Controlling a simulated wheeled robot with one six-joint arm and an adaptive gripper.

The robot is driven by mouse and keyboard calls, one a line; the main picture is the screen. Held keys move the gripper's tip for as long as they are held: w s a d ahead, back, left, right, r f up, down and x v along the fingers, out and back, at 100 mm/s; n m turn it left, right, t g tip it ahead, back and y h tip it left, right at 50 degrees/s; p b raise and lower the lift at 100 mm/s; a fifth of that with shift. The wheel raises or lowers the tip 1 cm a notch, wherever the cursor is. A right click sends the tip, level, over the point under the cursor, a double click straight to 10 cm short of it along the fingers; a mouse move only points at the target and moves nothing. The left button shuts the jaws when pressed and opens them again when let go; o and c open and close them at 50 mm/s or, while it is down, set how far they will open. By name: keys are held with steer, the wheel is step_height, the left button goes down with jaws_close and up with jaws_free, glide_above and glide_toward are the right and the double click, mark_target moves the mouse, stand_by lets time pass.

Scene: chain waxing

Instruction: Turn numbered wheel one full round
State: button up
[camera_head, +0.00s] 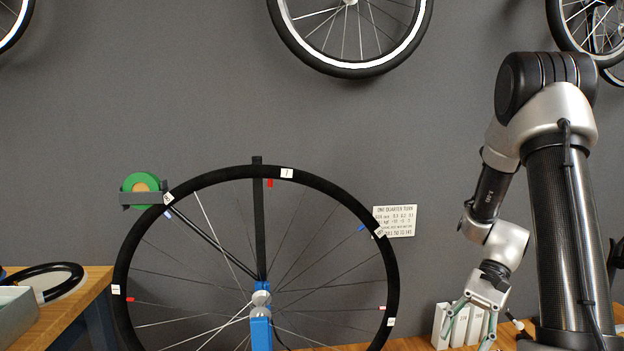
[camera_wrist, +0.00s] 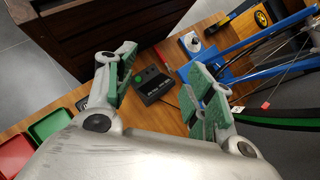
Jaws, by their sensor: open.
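The numbered wheel (camera_head: 393,275) stands upright in the middle of the head view, with a black tyre, thin spokes and several white tags on the tyre. A white tag (camera_head: 287,173) is at its top, and small red and blue markers sit on the spokes near the rim. A blue stand (camera_head: 261,331) shows at the hub. My gripper (camera_head: 470,322) is right of the wheel, low and apart from it. In the wrist view my gripper (camera_wrist: 164,76) is open and empty. Spokes and a red marker (camera_wrist: 265,105) show to its right there.
A green roll (camera_head: 139,186) in a grey holder is at the tyre's upper left. A sign (camera_head: 402,221) is behind its right side. White boxes (camera_head: 460,326) stand behind my gripper. A black box (camera_wrist: 154,86) with a green button lies on the wooden bench below my fingers.

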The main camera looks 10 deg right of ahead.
steer(key=s+r+n+t+h, duration=0.3)
steer(key=r+h, duration=0.1)
steer(key=r, duration=0.3)
steer(key=s+r+n+t+h, duration=0.2)
steer(key=s+r+n+h, duration=0.15)
steer(key=r, duration=0.35)
step_height(320, 180, up, 27)
steer(key=m+y, duration=0.3)
steer(key=m, duration=1.2)
glide_above(298, 171)
steer(key=d, duration=0.4)
steer(key=shift+w+a, duration=0.25)
steer(key=shift+a+r+m, duration=0.15)
steer(key=shift+a+m, duration=0.1)
steer(key=shift+a, duration=0.2)
steer(key=x, duration=0.9)
steer(key=shift+f, duration=0.4)
steer(key=shift+c, duration=0.2)
jaws_close()
